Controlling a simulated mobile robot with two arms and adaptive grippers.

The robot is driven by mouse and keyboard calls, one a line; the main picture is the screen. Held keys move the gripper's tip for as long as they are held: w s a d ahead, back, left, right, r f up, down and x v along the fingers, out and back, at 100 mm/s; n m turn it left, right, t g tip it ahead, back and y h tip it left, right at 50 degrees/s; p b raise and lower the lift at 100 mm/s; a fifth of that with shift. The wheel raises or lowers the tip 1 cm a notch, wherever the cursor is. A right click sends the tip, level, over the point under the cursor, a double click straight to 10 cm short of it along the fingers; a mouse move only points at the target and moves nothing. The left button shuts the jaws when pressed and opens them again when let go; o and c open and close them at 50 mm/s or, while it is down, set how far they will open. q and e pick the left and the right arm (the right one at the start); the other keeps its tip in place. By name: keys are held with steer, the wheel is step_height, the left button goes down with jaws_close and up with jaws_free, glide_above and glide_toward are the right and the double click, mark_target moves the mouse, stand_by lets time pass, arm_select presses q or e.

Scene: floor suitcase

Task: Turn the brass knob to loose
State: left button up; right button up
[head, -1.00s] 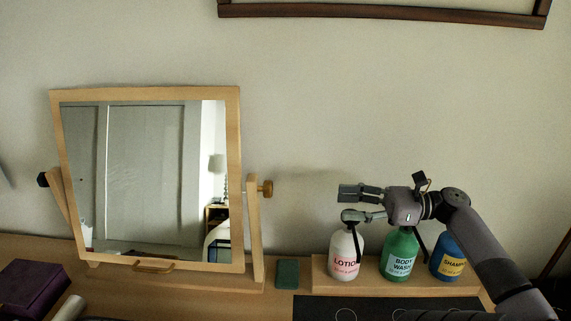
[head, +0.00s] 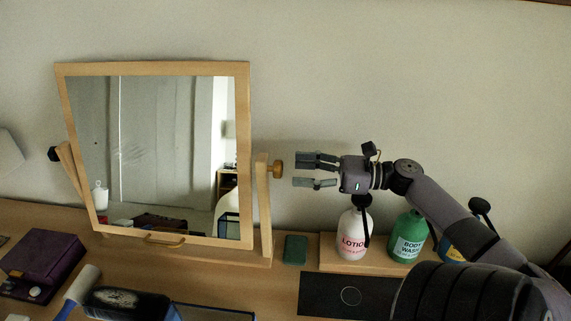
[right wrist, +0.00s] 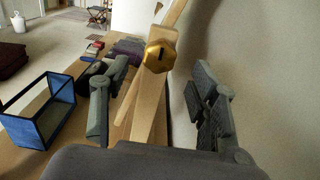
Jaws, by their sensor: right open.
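The brass knob (head: 277,169) sits on the right post (head: 264,205) of the wooden mirror stand. In the right wrist view the knob (right wrist: 160,56) is faceted, with a dark mark on its face, and lies between and beyond my two fingers. My right gripper (head: 300,171) is open and empty, just right of the knob and pointing at it, with a small gap between. It also shows in the right wrist view (right wrist: 160,105). The framed mirror (head: 152,70) hangs between the posts. My left gripper is not seen.
A lotion bottle (head: 352,240), a green body wash bottle (head: 407,240) and a blue bottle (head: 452,249) stand under my right arm. A green block (head: 296,250) lies by the stand. A purple box (head: 42,262) and a brush (head: 82,284) lie at left.

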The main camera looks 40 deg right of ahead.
mark_target(273, 169)
steer(key=x, duration=0.4)
steer(key=shift+w+a+p, duration=0.2)
steer(key=shift+w+p, duration=0.05)
steer(key=shift+p, duration=0.1)
steer(key=c, duration=1.2)
